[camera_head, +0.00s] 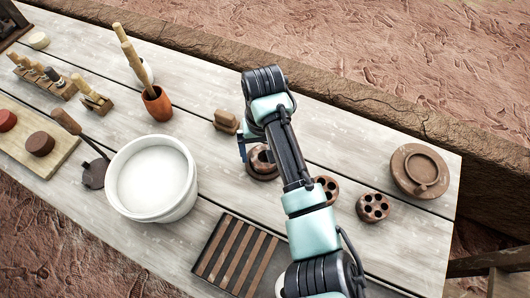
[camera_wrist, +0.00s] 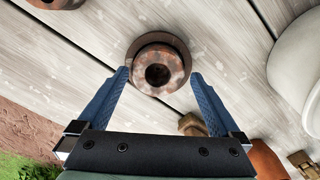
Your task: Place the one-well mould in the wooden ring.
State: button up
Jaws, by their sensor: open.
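The one-well mould (camera_wrist: 160,68), a mottled reddish-brown round piece with one dark central hole, sits upright on the table in the wrist view. A wider, smoother brown round rim (camera_wrist: 135,51) shows around its foot and looks like the wooden ring. I cannot tell how deep the mould sits in it. In the head view the mould (camera_head: 262,157) is partly hidden by my arm. My gripper (camera_wrist: 160,76) is open, its blue fingers on either side of the mould. I cannot tell whether they touch it.
Two moulds with several wells (camera_head: 326,188) (camera_head: 373,207) stand to the right. A large brown disc (camera_head: 400,185) with a raised round part lies near the right edge. A slatted tray (camera_head: 235,255), white bucket (camera_head: 155,178), orange pot (camera_head: 157,104) and small wooden block (camera_head: 226,121) stand around.

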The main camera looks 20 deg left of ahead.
aim_at(265, 157)
notch_tip(265, 157, up, 10)
jog(key=p, duration=0.1)
jog(key=shift+r, duration=0.2)
jog(key=shift+w, duration=0.1)
jog(key=w+a+r+t+y, duration=0.2)
jog(key=w+r+t, duration=0.15)
jog(key=r, duration=0.45)
jog(key=w+a+r+t+y, duration=0.1)
jog(key=w+r+t+y, duration=0.2)
jog(key=r, duration=0.5)
jog(key=w+a+r+t+y, duration=0.1)
jog(key=w+a+r+t, duration=0.1)
jog(key=w+r+t, duration=0.45)
jog(key=s+d+r+m+t, duration=0.1)
jog(key=s+d+r+t, duration=0.15)
jog(key=r, duration=0.55)
jog(key=s+d+r+m+t, duration=0.1)
jog(key=s+d+r+t, duration=0.2)
jog(key=r, duration=0.5)
jog(key=s+d+r+m+t+h, duration=0.4)
jog(key=s+d+r+t+h, duration=0.2)
jog(key=s+d+r+t, duration=0.3)
jog(key=s+d+r, duration=0.3)
jog(key=d+r, duration=0.1)
jog(key=r, duration=0.2)
jog(key=shift+s+d, duration=0.4)
